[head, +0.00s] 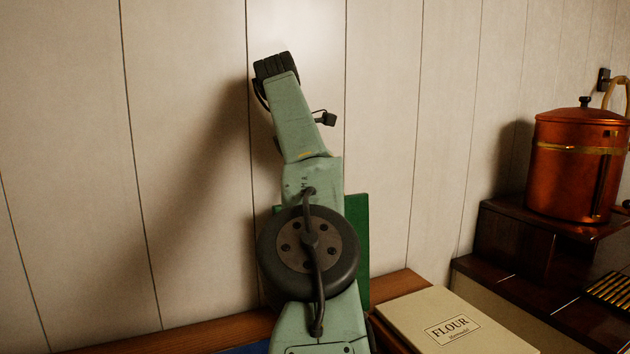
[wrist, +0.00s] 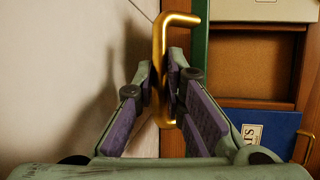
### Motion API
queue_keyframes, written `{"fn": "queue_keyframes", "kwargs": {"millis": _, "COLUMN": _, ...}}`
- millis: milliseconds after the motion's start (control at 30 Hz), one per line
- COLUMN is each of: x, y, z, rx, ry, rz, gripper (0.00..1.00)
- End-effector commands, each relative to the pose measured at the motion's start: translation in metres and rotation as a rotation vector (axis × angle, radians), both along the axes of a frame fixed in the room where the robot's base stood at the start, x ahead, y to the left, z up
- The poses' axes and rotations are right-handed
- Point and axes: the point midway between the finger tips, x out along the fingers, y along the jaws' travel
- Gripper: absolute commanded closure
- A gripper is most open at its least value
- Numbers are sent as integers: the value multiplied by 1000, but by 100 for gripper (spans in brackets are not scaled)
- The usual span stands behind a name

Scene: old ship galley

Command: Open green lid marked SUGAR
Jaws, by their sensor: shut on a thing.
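The green lid (head: 357,240) stands raised, about upright, close to the wall and mostly hidden behind my arm in the head view. In the wrist view the lid (wrist: 199,45) shows nearly edge-on as a narrow green strip. Its SUGAR label is not visible. A brass bar handle (wrist: 160,45) is on the lid's wall-facing side. My gripper (wrist: 161,85) is shut on this handle, with one purple-padded finger on each side. The head view hides the fingers behind the arm. An open wooden compartment (wrist: 255,75) lies to the right of the lid.
A cream lid marked FLOUR (head: 455,325) lies shut on the right. A blue lid (wrist: 262,130) with a partly hidden label lies on the near side of the compartment. The panelled wall (head: 180,150) is close behind. A copper pot (head: 575,165) stands at the far right.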

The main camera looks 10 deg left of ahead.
Motion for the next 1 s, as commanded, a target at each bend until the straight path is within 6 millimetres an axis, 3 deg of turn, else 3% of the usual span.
{"fn": "queue_keyframes", "kwargs": {"millis": 167, "x": 1, "y": -1, "z": -7, "rx": -1, "ry": 15, "rz": -2, "gripper": 100}}
{"fn": "queue_keyframes", "kwargs": {"millis": 200, "x": 1, "y": -1, "z": -7, "rx": -1, "ry": 15, "rz": -2, "gripper": 87}}
{"fn": "queue_keyframes", "kwargs": {"millis": 500, "x": 0, "y": -1, "z": -3, "rx": -1, "ry": 6, "rz": -2, "gripper": 69}}
{"fn": "queue_keyframes", "kwargs": {"millis": 1000, "x": 0, "y": -5, "z": -1, "rx": -2, "ry": 3, "rz": -1, "gripper": 69}}
